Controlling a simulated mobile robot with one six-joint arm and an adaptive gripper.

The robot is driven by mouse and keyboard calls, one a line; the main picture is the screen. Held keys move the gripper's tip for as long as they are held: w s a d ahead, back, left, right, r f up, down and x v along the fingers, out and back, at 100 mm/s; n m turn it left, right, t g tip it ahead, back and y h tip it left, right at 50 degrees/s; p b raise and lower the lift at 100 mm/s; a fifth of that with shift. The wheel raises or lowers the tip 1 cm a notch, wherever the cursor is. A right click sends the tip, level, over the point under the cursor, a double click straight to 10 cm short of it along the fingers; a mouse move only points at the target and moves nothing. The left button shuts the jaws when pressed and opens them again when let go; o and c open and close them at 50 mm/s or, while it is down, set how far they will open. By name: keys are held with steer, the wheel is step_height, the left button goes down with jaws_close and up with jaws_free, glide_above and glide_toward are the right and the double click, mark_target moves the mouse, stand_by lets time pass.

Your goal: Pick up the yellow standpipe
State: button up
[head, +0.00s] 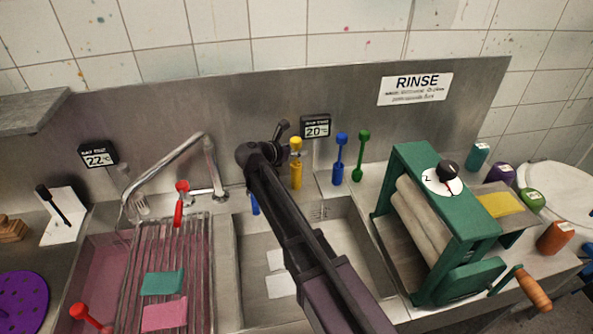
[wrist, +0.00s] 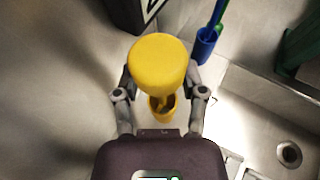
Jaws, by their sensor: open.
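The yellow standpipe (head: 297,176) stands upright on the back ledge of the sink in the head view, with a knob on top, a thin stem and a wider base. In the wrist view, its round yellow top (wrist: 158,62) fills the space between my fingers, and its hollow lower end shows below. My gripper (head: 282,130) is open, with its fingers (wrist: 158,80) on either side of the standpipe. I cannot tell whether they touch it. The arm hides part of the ledge to the left.
Blue (head: 341,160) and green (head: 361,157) standpipes stand just to the right. A green roller wringer (head: 413,165) is farther right. The faucet (head: 212,170) and a red standpipe (head: 180,203) are left. A temperature display (head: 315,127) hangs behind. The sink basin (head: 353,232) lies in front.

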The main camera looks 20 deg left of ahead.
jaws_close()
steer(key=shift+r, duration=0.2)
stand_by(0.3)
step_height(320, 180, up, 10)
steer(key=p, duration=1)
steer(key=shift+f, duration=0.2)
stand_by(0.4)
